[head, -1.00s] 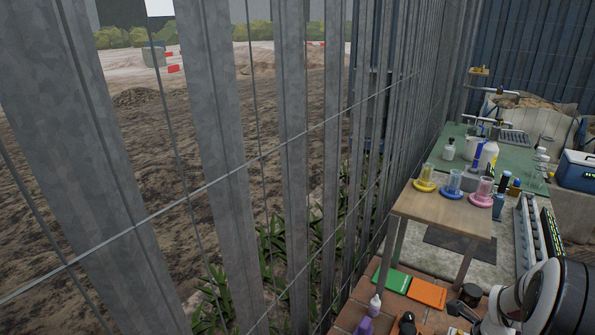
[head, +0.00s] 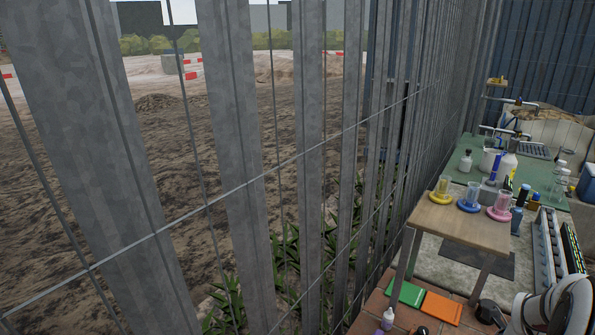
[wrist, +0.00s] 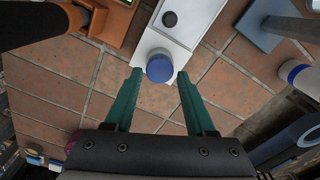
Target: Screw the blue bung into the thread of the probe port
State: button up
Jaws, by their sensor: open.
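In the wrist view, a round blue cap-like thing (wrist: 160,66), likely the blue bung, sits at the near end of a white plate (wrist: 182,40). My gripper (wrist: 159,74) has two teal fingers spread apart, with the blue thing between or just beyond their tips. The gap on each side looks small, and I cannot tell the height between them. A dark round spot (wrist: 169,18) is on the white plate farther up; I cannot tell whether it is the probe port. The gripper is not visible in the head view.
In the wrist view, a orange-brown tray (wrist: 115,22) is at upper left, a blue block (wrist: 262,35) at upper right and a white cylinder with a blue band (wrist: 297,75) at right. Tiled floor (wrist: 225,70) lies between. The head view shows mostly fence (head: 240,150) and a wooden table (head: 460,222).

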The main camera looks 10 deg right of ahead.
jog(key=shift+r, duration=0.4)
jog(key=shift+o, duration=0.2)
jog(key=o, duration=0.5)
jog(key=c, duration=0.5)
jog(key=shift+o, duration=0.2)
